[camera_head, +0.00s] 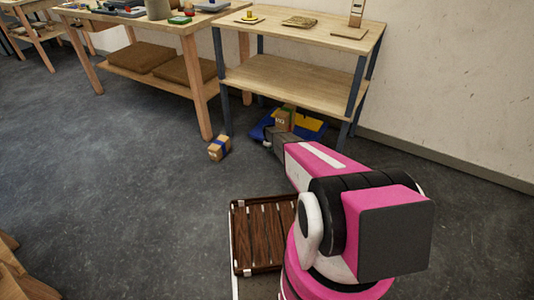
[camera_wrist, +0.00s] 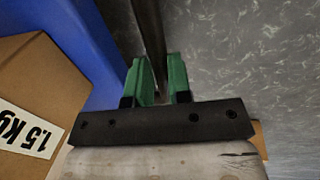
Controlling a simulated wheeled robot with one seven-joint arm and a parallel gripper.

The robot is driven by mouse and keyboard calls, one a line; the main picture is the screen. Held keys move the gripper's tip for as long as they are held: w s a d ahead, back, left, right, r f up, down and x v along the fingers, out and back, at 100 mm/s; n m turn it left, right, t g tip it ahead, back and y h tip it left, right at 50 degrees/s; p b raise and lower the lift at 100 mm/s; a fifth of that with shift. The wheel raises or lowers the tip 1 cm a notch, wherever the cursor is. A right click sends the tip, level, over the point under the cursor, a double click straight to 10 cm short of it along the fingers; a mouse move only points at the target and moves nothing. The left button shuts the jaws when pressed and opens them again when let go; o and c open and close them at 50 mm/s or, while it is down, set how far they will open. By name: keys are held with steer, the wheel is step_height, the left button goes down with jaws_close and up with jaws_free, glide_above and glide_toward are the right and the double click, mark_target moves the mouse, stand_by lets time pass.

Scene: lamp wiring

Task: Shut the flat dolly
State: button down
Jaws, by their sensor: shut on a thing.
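A low blue and yellow thing (camera_head: 313,128), perhaps the flat dolly, lies on the floor under the shelf table. I cannot tell for sure what it is. A cardboard box (camera_head: 285,117) stands at it; the wrist view shows a box marked 1.5 kg (camera_wrist: 40,85) against a blue surface (camera_wrist: 95,45). My arm reaches down to it, and my gripper (camera_wrist: 160,80) has its green fingers on either side of a dark upright bar (camera_wrist: 148,30), shut on it. Whether the bar belongs to the dolly cannot be told. My arm hides much of this spot in the head view.
A shelf table (camera_head: 290,75) with dark legs stands over the spot. A small box with a blue band (camera_head: 219,148) lies on the floor to its left. A brown slatted thing (camera_head: 262,235) lies nearer, beside my arm.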

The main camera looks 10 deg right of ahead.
steer(key=shift+w+d, duration=0.5)
steer(key=shift+w, duration=0.3)
steer(key=c, duration=1.1)
jaws_free()
steer(key=shift+d, duration=0.1)
steer(key=shift+o, duration=0.2)
steer(key=shift+r, duration=0.15)
step_height(320, 180, up, 10)
steer(key=s+a, duration=0.1)
steer(key=shift+s+a+r, duration=0.15)
steer(key=shift+s, duration=0.2)
